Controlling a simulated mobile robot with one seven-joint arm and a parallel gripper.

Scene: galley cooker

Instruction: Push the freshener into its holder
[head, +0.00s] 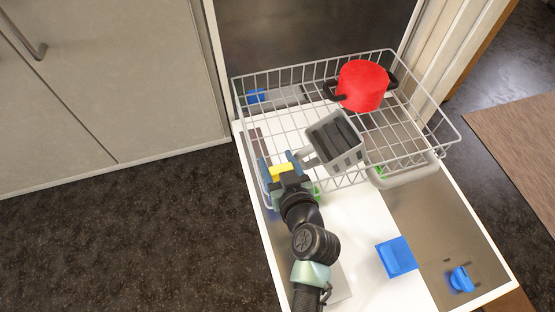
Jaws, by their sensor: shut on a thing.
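My gripper (281,166) is over the left side of the open drawer, beside the wire basket. It is shut on a small yellow block (281,172), which shows between its dark blue fingers. The block may be the freshener, but I cannot tell for sure. No holder can be clearly identified. A blue block (397,257) lies on the white drawer floor, and a small blue piece (461,279) is on the grey surface at the right. My gripper hides what is directly beneath it.
The white wire basket (449,126) holds a red pot (362,87) and a grey slotted container (335,142) close to my gripper. A small blue thing (256,96) is at the back left. Green bits show under the basket. The white drawer floor (362,225) is mostly clear.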

